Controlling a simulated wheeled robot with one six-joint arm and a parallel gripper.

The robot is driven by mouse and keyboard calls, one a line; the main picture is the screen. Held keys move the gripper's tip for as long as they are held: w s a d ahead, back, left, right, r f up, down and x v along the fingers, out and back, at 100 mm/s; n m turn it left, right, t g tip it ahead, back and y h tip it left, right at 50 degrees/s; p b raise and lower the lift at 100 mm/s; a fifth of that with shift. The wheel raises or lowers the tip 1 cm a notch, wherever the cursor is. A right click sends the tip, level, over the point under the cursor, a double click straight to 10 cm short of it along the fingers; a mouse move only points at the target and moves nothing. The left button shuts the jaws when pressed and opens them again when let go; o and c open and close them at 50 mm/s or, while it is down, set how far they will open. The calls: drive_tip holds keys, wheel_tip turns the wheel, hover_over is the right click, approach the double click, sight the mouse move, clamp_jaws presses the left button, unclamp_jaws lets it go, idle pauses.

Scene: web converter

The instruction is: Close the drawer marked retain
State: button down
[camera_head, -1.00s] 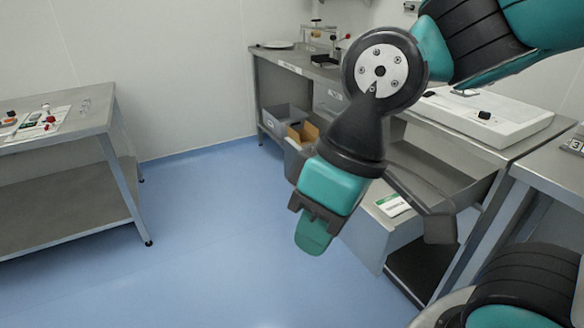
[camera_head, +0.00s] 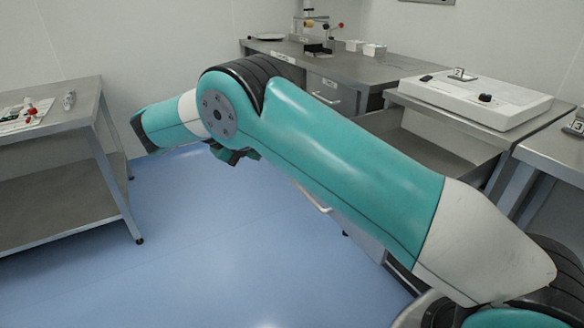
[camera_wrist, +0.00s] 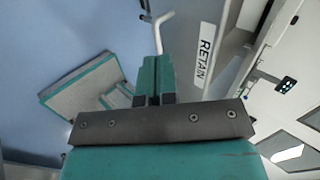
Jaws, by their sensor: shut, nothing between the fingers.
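The drawer marked RETAIN stands pulled out under the bench with the white scale; its grey open inside (camera_head: 425,152) shows in the head view, partly hidden by my arm. My gripper (camera_wrist: 155,72) is shut and empty, close to the handle and front. I cannot tell whether it touches them. The head view does not show the fingertips clearly.
A white scale (camera_head: 470,100) stands on the bench above the drawer. Another drawer handle (camera_head: 326,98), farther back, sits on a closed front. A steel table (camera_head: 60,130) with small items stands at the left. Blue floor (camera_head: 215,245) is free between.

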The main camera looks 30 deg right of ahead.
drive_tip(key=d+r+b+x, duration=0.1)
drive_tip(key=b+x, duration=0.3)
drive_tip(key=x, duration=0.9)
drive_tip(key=shift+d+r+m+b, duration=0.35)
drive_tip(key=shift+d+r+m, duration=0.05)
drive_tip(key=shift+d, duration=0.05)
drive_tip(key=shift+s, duration=0.1)
